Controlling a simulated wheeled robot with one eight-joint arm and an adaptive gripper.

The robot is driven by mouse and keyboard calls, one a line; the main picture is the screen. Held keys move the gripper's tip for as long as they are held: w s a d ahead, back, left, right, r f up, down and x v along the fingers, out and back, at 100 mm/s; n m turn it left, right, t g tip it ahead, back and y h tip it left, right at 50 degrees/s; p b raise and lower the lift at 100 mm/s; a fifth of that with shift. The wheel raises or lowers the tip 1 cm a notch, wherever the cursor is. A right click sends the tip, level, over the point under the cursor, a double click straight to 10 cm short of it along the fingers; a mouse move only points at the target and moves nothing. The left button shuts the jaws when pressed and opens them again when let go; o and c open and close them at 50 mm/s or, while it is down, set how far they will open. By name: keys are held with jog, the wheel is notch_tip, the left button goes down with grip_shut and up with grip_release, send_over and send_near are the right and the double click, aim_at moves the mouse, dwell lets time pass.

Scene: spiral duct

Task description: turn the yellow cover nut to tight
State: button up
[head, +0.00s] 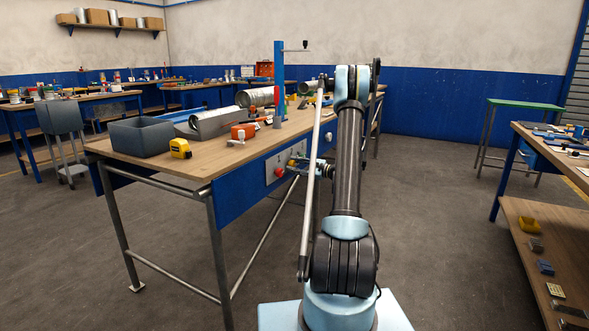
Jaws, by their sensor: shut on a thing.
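My gripper (299,165) is at the grey panel (275,167) on the blue front side of the long wooden workbench. It is shut on a small yellow piece (292,162), which appears to be the yellow cover nut. The nut is very small here and mostly hidden by the gripper fingers, so its seating and turn angle cannot be told. A red knob (279,172) sits on the panel just left of the gripper. My arm stands in front and hides the bench's right part.
On the workbench (205,170) stand a grey bin (141,137), a yellow tape measure (180,148), an orange tool (243,133) and a metal duct (258,97). A blue post (278,80) rises behind. Another bench (548,150) is at right. The floor between is clear.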

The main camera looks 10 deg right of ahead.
jog(key=shift+n, duration=0.7)
jog(key=o, duration=1.1)
jog(key=shift+c, duration=0.2)
jog(key=v, duration=1.2)
